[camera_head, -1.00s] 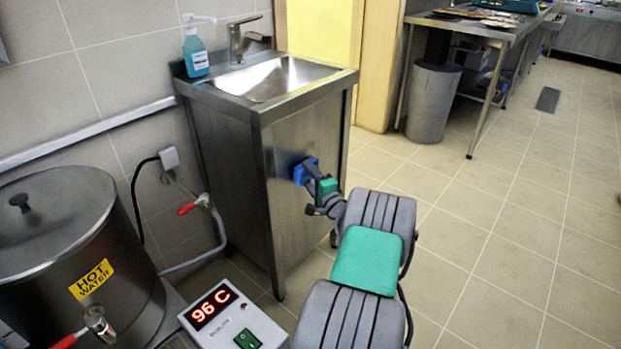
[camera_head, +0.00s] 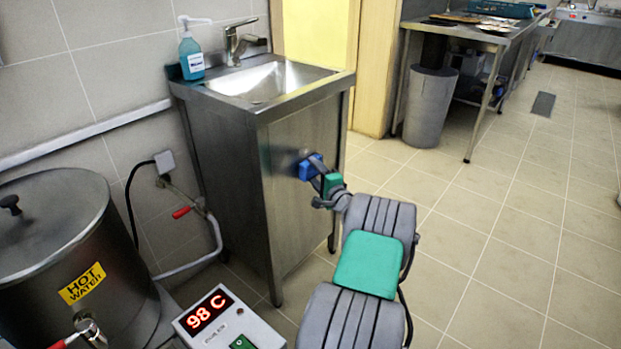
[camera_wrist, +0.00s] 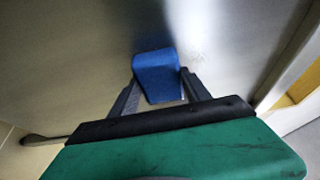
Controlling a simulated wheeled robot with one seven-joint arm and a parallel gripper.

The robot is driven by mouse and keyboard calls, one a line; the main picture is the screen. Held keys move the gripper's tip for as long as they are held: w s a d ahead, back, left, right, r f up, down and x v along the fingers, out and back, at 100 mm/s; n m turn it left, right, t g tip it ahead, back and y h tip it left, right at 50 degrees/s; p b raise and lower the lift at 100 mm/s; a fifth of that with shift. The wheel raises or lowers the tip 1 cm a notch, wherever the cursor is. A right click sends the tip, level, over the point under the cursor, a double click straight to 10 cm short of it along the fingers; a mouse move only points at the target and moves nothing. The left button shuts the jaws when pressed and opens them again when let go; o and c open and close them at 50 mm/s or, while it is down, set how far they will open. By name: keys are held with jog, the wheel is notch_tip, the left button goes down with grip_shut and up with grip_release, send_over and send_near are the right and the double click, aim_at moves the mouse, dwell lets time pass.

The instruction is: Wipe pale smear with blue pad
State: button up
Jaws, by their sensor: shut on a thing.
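The blue pad (camera_head: 310,167) is held in my gripper (camera_head: 318,177) in front of the sink cabinet's steel side panel (camera_head: 290,215). In the wrist view the pad (camera_wrist: 156,72) sits between the two fingers of my gripper (camera_wrist: 158,90), close to the panel; whether it touches is hard to tell. A faint speckled pale patch, perhaps the smear (camera_wrist: 192,58), shows on the panel just right of the pad. In the head view I cannot make out a smear. The panel behind the pad is hidden.
A hot-water pot (camera_head: 65,255) with a red-handled tap stands at the lower left, beside a control box (camera_head: 228,325) reading 98 C. A soap bottle (camera_head: 191,58) stands on the sink's rim (camera_head: 262,110).

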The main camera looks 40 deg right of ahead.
aim_at(299, 167)
jog(key=shift+s+a+r+p, duration=0.1)
jog(key=shift+a+r+p, duration=0.25)
jog(key=shift+a+p, duration=0.3)
jog(key=shift+w+a+r+p, duration=0.1)
jog(key=shift+a+r+p, duration=0.35)
jog(key=shift+a, duration=0.45)
jog(key=shift+s+a+r+p, duration=0.1)
jog(key=shift+a+r+p, duration=0.2)
jog(key=shift+a+p, duration=0.35)
jog(key=shift+s+r+p, duration=0.15)
jog(key=shift+r+p, duration=0.6)
jog(key=shift+r, duration=0.3)
jog(key=shift+d+f+b, duration=0.15)
jog(key=shift+d+b, duration=0.15)
jog(key=shift+d, duration=0.15)
jog(key=shift+w+d+b, duration=0.2)
jog(key=shift+d+b, duration=0.2)
jog(key=shift+d, duration=0.5)
jog(key=shift+w+d+b, duration=0.15)
jog(key=shift+d+b, duration=0.3)
jog(key=shift+d, duration=0.55)
jog(key=shift+w+d+b, duration=0.15)
jog(key=shift+d+b, duration=0.25)
jog(key=shift+d, duration=0.85)
jog(key=shift+r, duration=0.2)
